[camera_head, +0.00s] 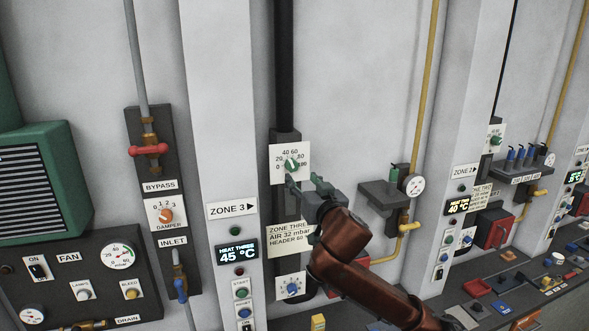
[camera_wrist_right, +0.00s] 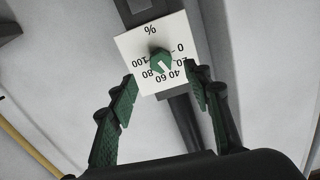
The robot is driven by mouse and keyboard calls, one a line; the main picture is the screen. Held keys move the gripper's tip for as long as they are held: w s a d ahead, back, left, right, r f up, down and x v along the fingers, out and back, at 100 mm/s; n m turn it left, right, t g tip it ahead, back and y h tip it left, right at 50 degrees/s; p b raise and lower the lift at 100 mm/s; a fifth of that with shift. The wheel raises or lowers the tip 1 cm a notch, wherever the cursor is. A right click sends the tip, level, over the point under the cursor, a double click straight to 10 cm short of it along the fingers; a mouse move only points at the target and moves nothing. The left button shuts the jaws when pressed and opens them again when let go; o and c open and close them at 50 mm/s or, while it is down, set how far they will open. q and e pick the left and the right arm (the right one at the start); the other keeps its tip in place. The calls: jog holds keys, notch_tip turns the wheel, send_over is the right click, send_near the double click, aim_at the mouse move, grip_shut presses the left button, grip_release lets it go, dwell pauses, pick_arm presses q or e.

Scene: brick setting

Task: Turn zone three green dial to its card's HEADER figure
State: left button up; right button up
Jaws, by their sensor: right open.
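The green dial (camera_head: 292,164) sits on a white scale plate under the ZONE 3 column's right side. In the right wrist view the dial (camera_wrist_right: 160,62) appears upside down, on a plate marked 0 to 100 and %. I cannot tell its exact setting. The zone three card (camera_head: 286,235) reads AIR 32 mbar and HEADER 60; its right part is hidden behind my arm. My right gripper (camera_head: 306,186) is open just below the dial. In the wrist view its green-padded fingers (camera_wrist_right: 163,82) stand apart, either side of the dial's lower side, not closed on it. My left gripper is not in view.
A blue dial (camera_head: 291,287) lies below the card. A ZONE 3 display (camera_head: 238,252) reads HEAT THREE 45 °C. A dark shelf (camera_head: 383,193) with a gauge (camera_head: 414,185) and a yellow pipe (camera_head: 427,85) stand to the right. The wall above the plate is partly covered by a black pipe (camera_head: 284,70).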

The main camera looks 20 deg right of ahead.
aim_at(293, 169)
jog(key=w+p, duration=0.1)
jog(key=w, duration=0.2)
jog(key=w+p, duration=0.1)
jog(key=w, duration=0.3)
jog(key=shift+a+r+p, duration=0.15)
jog(key=shift+p, duration=0.2)
jog(key=shift+w, duration=0.35)
jog(key=c, duration=1.1)
